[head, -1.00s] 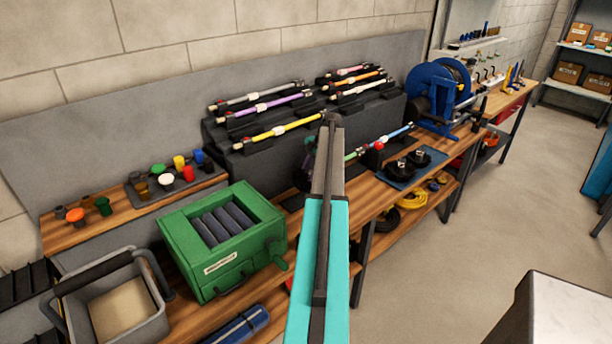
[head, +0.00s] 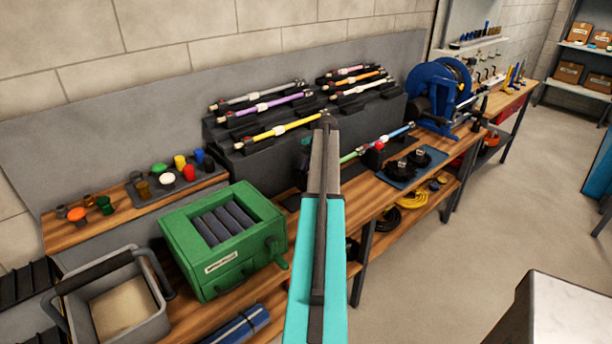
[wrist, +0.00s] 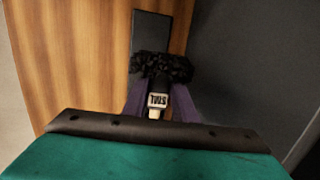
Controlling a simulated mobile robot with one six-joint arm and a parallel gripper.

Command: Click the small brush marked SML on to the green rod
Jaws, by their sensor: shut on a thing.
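In the wrist view my gripper (wrist: 157,98) is shut, its two purple fingers on either side of the small brush (wrist: 160,66). The brush has dark bristles pointing away from me and a pale label, which appears upside down and seems to read SML. In the head view my arm hides most of the gripper and the brush. The green rod (head: 352,156) lies low along the bench just right of my arm, near a red knob (head: 379,145). Its left end is hidden behind my arm. The wrist view does not show the rod.
Several coloured rods (head: 277,131) rest on dark stepped racks behind. Dark round brushes sit on a blue mat (head: 402,176) to the right. A green box (head: 222,265) stands at the left, near a grey bin (head: 72,306). A blue reel (head: 438,92) stands further right.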

